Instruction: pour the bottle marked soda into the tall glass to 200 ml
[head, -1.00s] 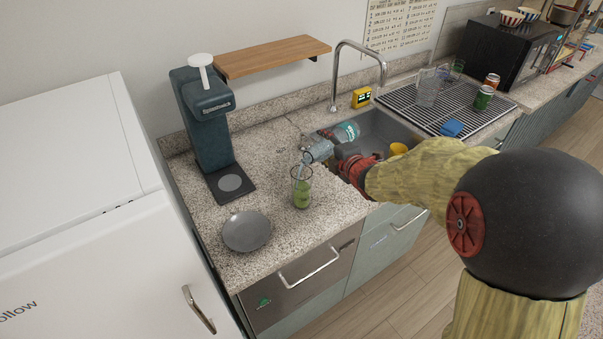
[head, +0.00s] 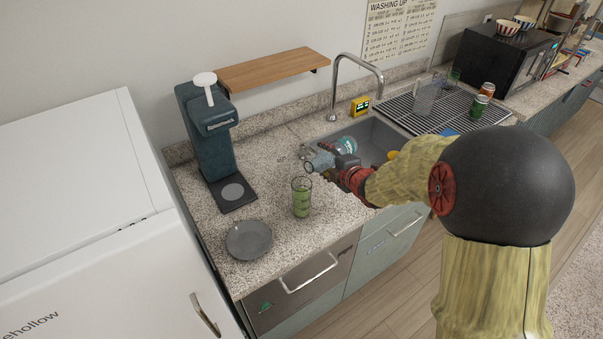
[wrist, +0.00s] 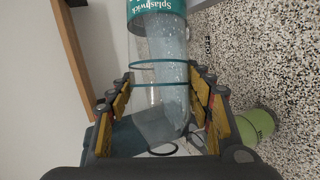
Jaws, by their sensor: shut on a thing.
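A clear bottle (head: 320,157) with a teal label lies tilted in my gripper (head: 338,165), its mouth toward the left, above the counter by the sink. In the wrist view my gripper (wrist: 160,112) is shut around the bottle (wrist: 162,50), whose label reads "Splashwick"; clear, bubbly liquid shows inside. I cannot read "soda" on it. The tall glass (head: 301,196) stands upright on the counter, below and slightly left of the bottle's mouth. It looks green and its fill level is hard to tell. It also shows at right in the wrist view (wrist: 254,126). No stream is clear now.
A grey plate (head: 248,240) and a dark dispenser (head: 208,135) stand left of the glass. The sink (head: 374,138) with its tall tap (head: 334,85) lies behind my gripper. A drying rack (head: 450,112) holds glassware and cans. A wooden shelf (head: 273,70) is above.

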